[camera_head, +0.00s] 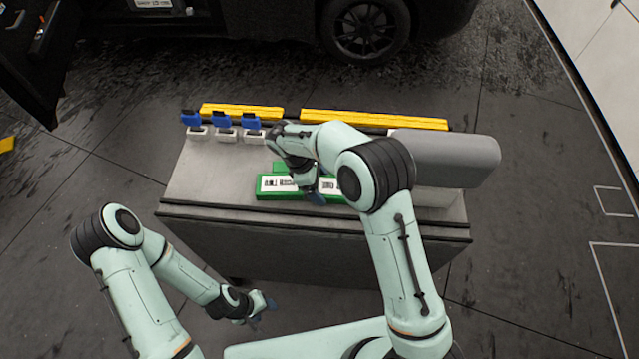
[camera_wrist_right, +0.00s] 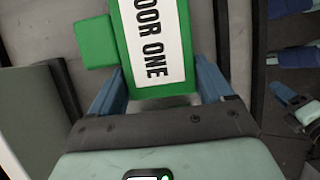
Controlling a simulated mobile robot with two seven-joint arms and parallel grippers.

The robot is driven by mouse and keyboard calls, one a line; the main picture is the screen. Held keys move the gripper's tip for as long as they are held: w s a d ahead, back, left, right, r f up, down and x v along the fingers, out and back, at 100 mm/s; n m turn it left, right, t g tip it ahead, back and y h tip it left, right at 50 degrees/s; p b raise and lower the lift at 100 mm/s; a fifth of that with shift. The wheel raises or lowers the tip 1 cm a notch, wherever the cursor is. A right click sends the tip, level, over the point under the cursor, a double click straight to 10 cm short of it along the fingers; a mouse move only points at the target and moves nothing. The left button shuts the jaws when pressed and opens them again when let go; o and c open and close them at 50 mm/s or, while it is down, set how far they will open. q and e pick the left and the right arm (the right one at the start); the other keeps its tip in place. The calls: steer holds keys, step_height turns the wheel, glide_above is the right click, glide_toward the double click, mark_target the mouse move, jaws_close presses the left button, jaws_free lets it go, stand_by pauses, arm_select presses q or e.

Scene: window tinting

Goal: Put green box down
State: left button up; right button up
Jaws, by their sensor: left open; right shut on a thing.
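A green box with a white label (camera_head: 276,184) is at the front of the grey workbench top (camera_head: 205,175). In the right wrist view the green box (camera_wrist_right: 148,40) reads "DOOR ONE" and has a smaller green block at its left side. My right gripper (camera_head: 307,190) is shut on the green box, with a blue finger on each side of it in the wrist view. The box is at or just above the bench; I cannot tell if it touches. The gripper hides its middle. My left gripper (camera_head: 262,307) is open and empty, low in front of the bench.
Several small white holders with blue tops (camera_head: 224,128) stand at the back left of the bench. Yellow strips (camera_head: 372,120) run along its back edge. A large grey roll (camera_head: 450,157) is at the right. A dark car (camera_head: 275,15) stands behind.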

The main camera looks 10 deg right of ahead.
steer(key=o, duration=1)
steer(key=shift+f, duration=0.1)
steer(key=shift+c, duration=0.2)
steer(key=v, duration=1.2)
